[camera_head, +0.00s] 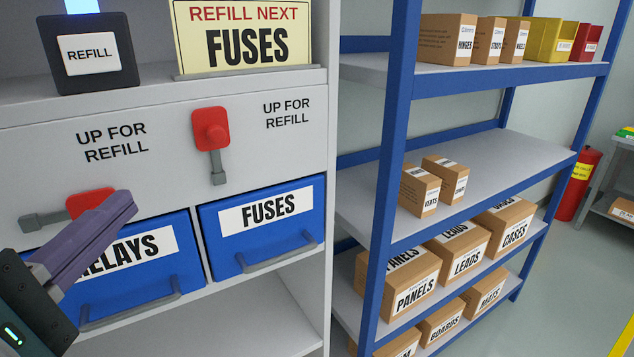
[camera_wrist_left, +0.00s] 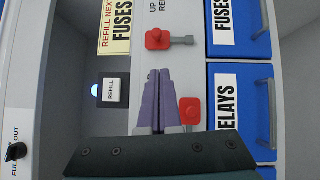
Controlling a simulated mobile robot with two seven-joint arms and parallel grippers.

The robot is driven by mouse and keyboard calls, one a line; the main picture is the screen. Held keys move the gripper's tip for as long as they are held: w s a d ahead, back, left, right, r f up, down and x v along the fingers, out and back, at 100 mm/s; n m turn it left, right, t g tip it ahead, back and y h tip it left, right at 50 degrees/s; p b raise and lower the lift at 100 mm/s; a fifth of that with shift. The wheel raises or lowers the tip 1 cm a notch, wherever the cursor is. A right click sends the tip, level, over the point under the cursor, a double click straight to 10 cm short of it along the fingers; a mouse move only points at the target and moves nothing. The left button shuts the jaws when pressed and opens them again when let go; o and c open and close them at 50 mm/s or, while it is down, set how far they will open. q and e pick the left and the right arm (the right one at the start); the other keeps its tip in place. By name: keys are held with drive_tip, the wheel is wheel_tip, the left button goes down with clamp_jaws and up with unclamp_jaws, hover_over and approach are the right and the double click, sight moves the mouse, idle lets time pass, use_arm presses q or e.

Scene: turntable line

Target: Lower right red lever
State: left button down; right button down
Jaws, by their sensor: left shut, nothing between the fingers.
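The right red lever (camera_head: 210,128) is mounted on the grey panel above the FUSES bin; its grey handle points straight down. It also shows in the left wrist view (camera_wrist_left: 156,39). The left red lever (camera_head: 88,202) sits above the RELAYS bin, its grey handle pointing left; my left gripper partly covers it. In the left wrist view it shows beside the fingers (camera_wrist_left: 190,110). My left gripper (camera_head: 128,204) is shut and empty, its purple fingers together, in front of the left lever and below and left of the right lever. The fingers also show in the wrist view (camera_wrist_left: 158,76). My right gripper is not in view.
Blue FUSES bin (camera_head: 262,246) and RELAYS bin (camera_head: 190,272) sit below the levers. Above are a REFILL button box (camera_head: 122,60) and a yellow "REFILL NEXT FUSES" card (camera_head: 183,40). A blue-framed shelf (camera_head: 390,170) with cartons stands at right.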

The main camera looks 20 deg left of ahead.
sight(217, 151)
use_arm(q)
drive_tip(key=shift+s+a+f+n+y, duration=0.2)
drive_tip(key=shift+a+n+y, duration=0.15)
drive_tip(key=shift+n+y, duration=0.2)
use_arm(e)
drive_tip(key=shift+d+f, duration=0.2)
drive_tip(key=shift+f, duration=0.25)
use_arm(q)
drive_tip(key=shift+w, duration=0.1)
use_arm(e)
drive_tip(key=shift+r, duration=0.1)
